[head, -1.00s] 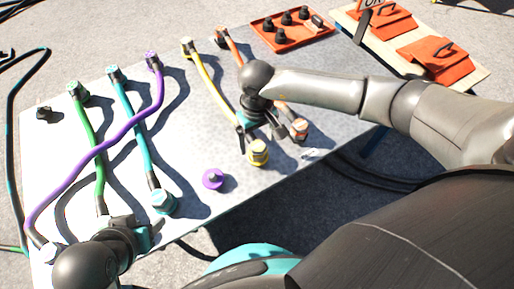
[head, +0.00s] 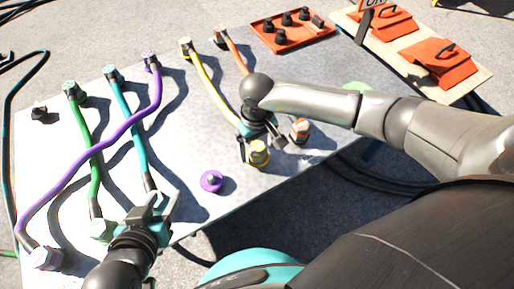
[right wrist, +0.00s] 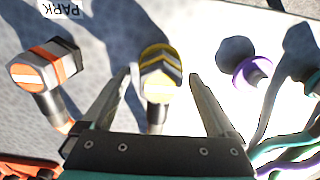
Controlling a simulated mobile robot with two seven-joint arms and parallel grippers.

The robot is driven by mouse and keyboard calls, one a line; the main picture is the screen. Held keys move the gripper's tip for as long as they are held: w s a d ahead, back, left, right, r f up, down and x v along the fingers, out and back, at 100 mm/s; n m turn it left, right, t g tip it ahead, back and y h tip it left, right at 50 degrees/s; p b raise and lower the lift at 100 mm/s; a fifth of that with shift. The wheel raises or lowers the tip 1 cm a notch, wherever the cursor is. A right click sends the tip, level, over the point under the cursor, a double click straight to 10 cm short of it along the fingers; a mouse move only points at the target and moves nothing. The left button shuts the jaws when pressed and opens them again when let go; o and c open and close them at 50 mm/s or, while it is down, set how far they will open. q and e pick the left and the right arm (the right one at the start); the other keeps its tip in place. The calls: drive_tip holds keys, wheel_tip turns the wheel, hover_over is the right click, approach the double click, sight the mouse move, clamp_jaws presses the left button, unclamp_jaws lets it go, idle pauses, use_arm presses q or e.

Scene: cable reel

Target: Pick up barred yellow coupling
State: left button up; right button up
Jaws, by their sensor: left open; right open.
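The yellow coupling (head: 258,153) is at the near end of the yellow hose (head: 215,88). In the right wrist view the coupling (right wrist: 160,72) has dark chevron bars on its face. My right gripper (head: 262,140) is open, and in the right wrist view its fingers (right wrist: 158,100) are on either side of the coupling, with gaps. I cannot tell how far the fingertips are above the table. My left gripper (head: 165,202) is open over the near end of the cyan hose (head: 127,125), whose coupling is mostly hidden.
An orange coupling with a white bar (right wrist: 42,70) lies close beside the yellow one. A purple cap (head: 211,181) stands on the grey table (head: 205,150). Green (head: 86,140) and purple (head: 110,140) hoses cross at left. An orange tray (head: 292,38) is at the back. A "PARK" label (right wrist: 62,9) shows.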

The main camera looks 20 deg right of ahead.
drive_tip(key=shift+c, duration=0.2)
clamp_jaws()
idle(0.5)
